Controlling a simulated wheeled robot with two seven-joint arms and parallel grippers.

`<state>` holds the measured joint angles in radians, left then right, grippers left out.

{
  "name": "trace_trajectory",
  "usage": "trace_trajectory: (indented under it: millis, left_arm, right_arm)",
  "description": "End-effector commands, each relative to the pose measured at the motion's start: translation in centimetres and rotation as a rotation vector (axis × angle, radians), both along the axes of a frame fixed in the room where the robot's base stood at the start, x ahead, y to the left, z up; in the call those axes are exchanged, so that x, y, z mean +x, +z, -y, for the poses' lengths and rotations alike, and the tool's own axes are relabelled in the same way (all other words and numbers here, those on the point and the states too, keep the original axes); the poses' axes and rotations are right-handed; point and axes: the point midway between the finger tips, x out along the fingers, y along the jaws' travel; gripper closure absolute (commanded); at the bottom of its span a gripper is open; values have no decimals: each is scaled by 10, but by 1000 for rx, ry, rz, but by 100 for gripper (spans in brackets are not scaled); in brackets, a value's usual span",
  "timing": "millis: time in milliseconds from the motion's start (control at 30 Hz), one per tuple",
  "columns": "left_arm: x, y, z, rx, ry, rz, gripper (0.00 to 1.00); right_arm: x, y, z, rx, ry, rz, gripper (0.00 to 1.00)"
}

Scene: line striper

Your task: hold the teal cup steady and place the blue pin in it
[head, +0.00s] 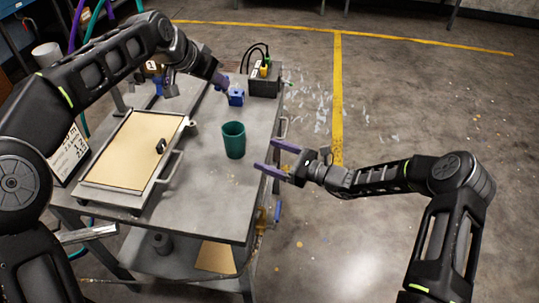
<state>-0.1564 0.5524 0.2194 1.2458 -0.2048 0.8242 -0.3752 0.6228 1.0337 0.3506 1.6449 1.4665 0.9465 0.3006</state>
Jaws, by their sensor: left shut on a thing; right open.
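The teal cup (233,141) stands upright on the grey cart top, near its right edge. My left gripper (226,88) is over the back part of the cart, behind the cup. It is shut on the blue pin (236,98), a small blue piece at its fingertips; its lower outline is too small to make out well. My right gripper (265,156) is open and empty just right of the cup. Its purple fingers point left toward the cup, apart from it.
A framed tan board (132,150) with a metal handle lies on the left of the cart (205,205). A dark box (264,83) with cables and a yellow connector stands at the back right corner. The cart top in front of the cup is clear.

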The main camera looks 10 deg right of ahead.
Motion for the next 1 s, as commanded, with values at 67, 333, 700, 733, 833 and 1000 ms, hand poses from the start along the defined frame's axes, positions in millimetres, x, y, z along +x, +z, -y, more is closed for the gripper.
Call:
trace_trajectory:
  millis: [67, 333, 700, 733, 833, 1000]
  left_arm:
    - [0, 0, 0, -1, 0, 1, 100]
    - [0, 0, 0, 0, 0, 0, 100]
    - [0, 0, 0, 0, 0, 0, 100]
    - [0, 0, 0, 0, 0, 0, 100]
    - [0, 0, 0, 0, 0, 0, 100]
    - [0, 0, 0, -1, 0, 1, 100]
  right_arm:
    - [-1, 3, -6, 21, 1, -4, 16]
    - [-1, 3, -6, 22, 1, -4, 16]
    - [13, 3, -27, 22, 4, -3, 16]
    - [16, 3, -31, 21, 4, -2, 16]
    - [26, 3, -46, 22, 4, -3, 16]
    - [45, 3, -72, 21, 4, -4, 16]
